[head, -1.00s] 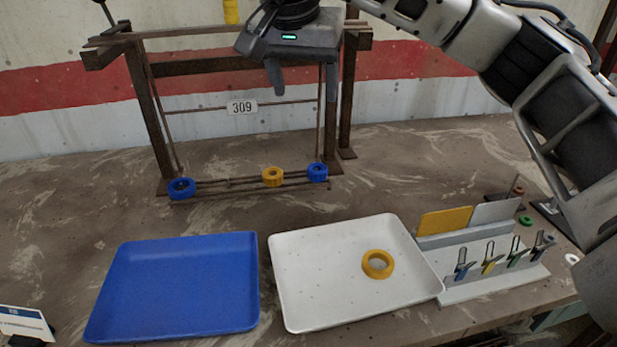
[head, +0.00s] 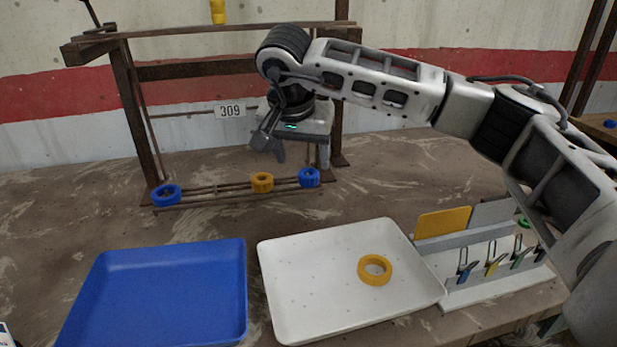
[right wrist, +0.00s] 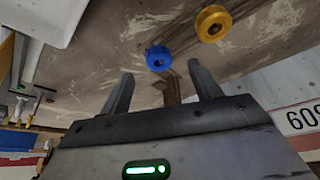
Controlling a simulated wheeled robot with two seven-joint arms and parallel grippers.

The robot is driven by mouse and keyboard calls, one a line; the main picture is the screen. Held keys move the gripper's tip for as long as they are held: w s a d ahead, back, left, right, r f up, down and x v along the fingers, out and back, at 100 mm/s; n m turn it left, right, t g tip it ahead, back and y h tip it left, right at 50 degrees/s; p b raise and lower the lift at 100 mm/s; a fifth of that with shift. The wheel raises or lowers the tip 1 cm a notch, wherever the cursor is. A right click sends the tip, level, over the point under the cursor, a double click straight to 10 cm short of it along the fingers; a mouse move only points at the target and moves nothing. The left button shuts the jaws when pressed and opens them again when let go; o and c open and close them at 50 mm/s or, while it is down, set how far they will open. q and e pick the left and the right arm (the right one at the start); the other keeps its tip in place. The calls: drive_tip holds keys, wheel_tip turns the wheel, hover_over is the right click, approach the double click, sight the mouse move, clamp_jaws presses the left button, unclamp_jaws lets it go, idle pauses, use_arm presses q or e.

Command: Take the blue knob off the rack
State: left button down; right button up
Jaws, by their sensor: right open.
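Two blue knobs sit on the low rail of the brown rack (head: 131,110): one at the left end (head: 166,195) and one at the right end (head: 309,178). A yellow knob (head: 262,182) is between them on the rail. My right gripper (head: 302,157) is open and empty, pointing down just above the right-end blue knob, not touching it. In the right wrist view, that blue knob (right wrist: 158,58) shows beyond and between the open fingertips (right wrist: 160,72), with the yellow knob (right wrist: 213,23) beside it. My left gripper is not in view.
A blue tray (head: 90,290) and a white tray (head: 290,300) lie in front of the rack; a yellow ring (head: 375,270) is in the white one. A grey holder (head: 490,285) with clips and cards stands right of the trays.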

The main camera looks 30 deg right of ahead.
sight(308, 174)
drive_tip(key=shift+d+x, duration=0.2)
drive_tip(key=shift+x, duration=1.15)
drive_tip(key=shift+d+x, duration=0.2)
drive_tip(key=shift+x, duration=1.15)
drive_tip(key=shift+w+r, duration=0.1)
drive_tip(key=shift+r, duration=0.05)
drive_tip(key=c, duration=1.2)
drive_tip(key=shift+c, duration=0.7)
drive_tip(key=shift+r, duration=0.15)
